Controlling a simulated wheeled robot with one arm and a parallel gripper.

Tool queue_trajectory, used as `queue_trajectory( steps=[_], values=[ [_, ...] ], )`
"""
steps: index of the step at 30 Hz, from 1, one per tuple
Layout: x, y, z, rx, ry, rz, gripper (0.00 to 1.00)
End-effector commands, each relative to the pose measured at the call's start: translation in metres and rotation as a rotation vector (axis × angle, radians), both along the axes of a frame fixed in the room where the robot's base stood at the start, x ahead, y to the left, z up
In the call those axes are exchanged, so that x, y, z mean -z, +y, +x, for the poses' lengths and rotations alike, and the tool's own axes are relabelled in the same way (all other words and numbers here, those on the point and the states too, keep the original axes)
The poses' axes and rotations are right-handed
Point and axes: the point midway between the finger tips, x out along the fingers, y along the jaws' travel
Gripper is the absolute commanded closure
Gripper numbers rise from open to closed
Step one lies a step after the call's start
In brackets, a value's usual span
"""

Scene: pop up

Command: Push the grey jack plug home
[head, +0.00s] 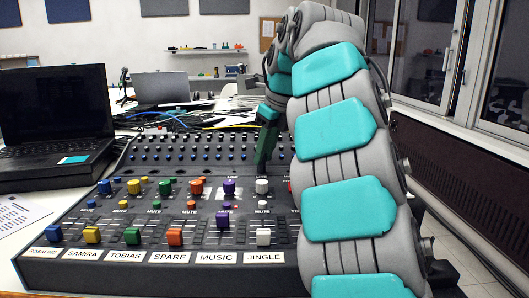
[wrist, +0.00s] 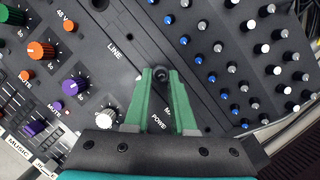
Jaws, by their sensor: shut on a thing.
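My gripper (head: 262,163) points down at the mixing console (head: 130,253), just behind its white knob column. In the wrist view the two green fingers of my gripper (wrist: 161,75) are closed in on a dark grey round piece (wrist: 161,73), which looks like the jack plug. It sits at the strip between the LINE and POWER labels. How deep it sits in the socket cannot be told, as the fingers hide it. In the head view the plug is hidden behind the fingers.
Coloured knobs and faders surround the spot, with a white knob (wrist: 103,121) close to the left finger and rows of blue and grey knobs to the right. A laptop (head: 55,125) stands at left, and cables (head: 180,119) lie behind the console.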

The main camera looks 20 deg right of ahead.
Motion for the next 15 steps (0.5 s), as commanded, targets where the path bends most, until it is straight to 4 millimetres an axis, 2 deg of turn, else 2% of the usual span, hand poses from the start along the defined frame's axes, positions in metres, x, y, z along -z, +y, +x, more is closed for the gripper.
queue_trajectory(
  steps=[3, 4, 12, 15],
  values=[
    [0.0005, 0.0002, 0.0000, 0.000, 0.001, 0.000, 1.00],
    [0.0006, 0.0002, 0.0000, 0.000, 0.001, 0.000, 0.74],
    [0.0004, 0.0003, 0.0000, 0.000, 0.001, 0.000, 0.44],
    [0.0003, 0.0002, 0.0000, 0.000, 0.001, 0.000, 0.42]
  ],
)
